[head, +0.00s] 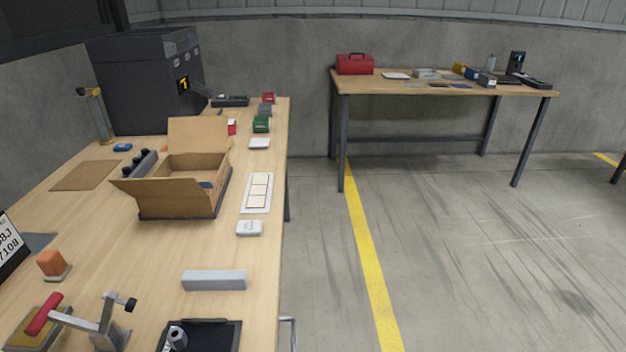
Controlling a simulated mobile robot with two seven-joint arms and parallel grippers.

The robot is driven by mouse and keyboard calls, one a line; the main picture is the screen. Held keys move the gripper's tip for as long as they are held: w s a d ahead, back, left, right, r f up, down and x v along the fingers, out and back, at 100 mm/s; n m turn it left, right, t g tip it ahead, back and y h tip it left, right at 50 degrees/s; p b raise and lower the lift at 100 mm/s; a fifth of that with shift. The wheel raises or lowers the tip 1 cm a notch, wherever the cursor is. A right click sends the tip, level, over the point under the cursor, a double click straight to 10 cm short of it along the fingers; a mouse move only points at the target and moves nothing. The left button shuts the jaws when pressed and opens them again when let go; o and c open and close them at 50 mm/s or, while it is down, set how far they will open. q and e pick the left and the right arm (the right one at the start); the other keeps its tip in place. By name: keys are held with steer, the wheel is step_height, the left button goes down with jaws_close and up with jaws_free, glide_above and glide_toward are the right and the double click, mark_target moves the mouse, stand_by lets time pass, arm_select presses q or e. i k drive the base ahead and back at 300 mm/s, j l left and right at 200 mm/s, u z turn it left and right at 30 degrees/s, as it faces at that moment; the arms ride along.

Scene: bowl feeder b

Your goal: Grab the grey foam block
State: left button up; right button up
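A long, light grey block (214,280), which looks like the grey foam block, lies flat on the wooden workbench (150,262) near its right edge. It lies crosswise, with bare bench around it and a black tray just in front of it. I cannot tell its material from its look. Neither of my grippers shows in the head view.
A black tray (229,340) and a red-handled clamp (105,326) stand in front of the block. An orange block (51,262) is to the left. An open cardboard box (180,201) and a white switch panel (257,193) are behind. Floor is clear right of the bench.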

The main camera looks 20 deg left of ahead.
mark_target(206, 280)
steer(key=i+u, duration=0.15)
steer(key=i, duration=0.35)
steer(key=i+l+u, duration=0.15)
steer(key=i, duration=0.3)
steer(key=i+l+u, duration=0.15)
steer(key=i, duration=0.35)
steer(key=i+l+u, duration=0.15)
steer(key=i, duration=0.3)
steer(key=l+u, duration=0.1)
steer(key=u, duration=3.45)
